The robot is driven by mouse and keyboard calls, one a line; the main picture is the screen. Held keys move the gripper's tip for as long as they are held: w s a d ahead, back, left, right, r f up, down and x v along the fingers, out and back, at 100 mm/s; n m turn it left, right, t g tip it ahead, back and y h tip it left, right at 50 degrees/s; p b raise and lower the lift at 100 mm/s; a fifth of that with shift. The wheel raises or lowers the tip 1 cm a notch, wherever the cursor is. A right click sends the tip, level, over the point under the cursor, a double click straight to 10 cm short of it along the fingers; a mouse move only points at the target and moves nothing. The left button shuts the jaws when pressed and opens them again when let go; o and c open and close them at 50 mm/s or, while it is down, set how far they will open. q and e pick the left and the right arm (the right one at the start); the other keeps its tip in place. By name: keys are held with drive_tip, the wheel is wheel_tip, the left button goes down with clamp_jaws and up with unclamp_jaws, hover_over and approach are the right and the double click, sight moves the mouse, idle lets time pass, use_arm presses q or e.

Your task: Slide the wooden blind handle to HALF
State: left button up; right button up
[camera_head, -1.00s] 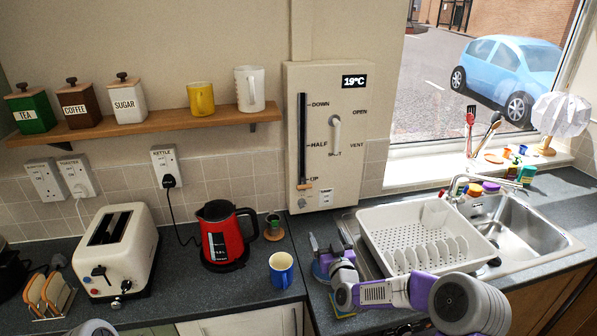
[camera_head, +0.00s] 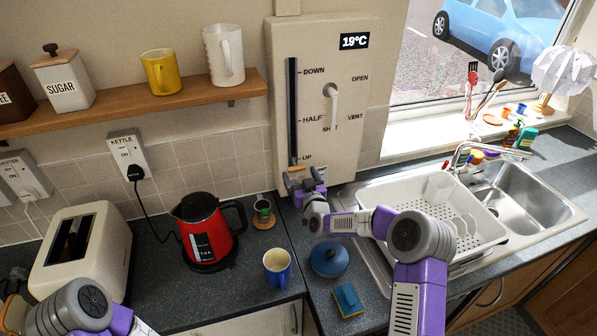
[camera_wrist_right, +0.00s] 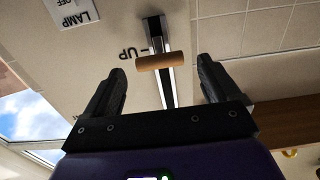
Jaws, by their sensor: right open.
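The wall panel (camera_head: 350,95) carries a vertical dark slot (camera_head: 292,110) marked DOWN, HALF and UP. The wooden blind handle (camera_head: 297,168) sits at the slot's bottom end, by UP. In the right wrist view, which is upside down, the wooden handle (camera_wrist_right: 153,62) is a short crosswise bar just beyond my fingertips, roughly centred between them. My right gripper (camera_head: 303,182) is right in front of the panel's lower end, and it shows open and empty in the wrist view (camera_wrist_right: 163,75). My left arm shows at the bottom left, but its gripper is out of view.
A white vent lever (camera_head: 332,105) is right of the slot. A white dish rack (camera_head: 425,215) is beside the sink. A shelf (camera_head: 130,106) is left of the panel.

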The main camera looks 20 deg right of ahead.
sight(295, 165)
drive_tip(key=shift+w, duration=1.05)
drive_tip(key=shift+c, duration=0.3)
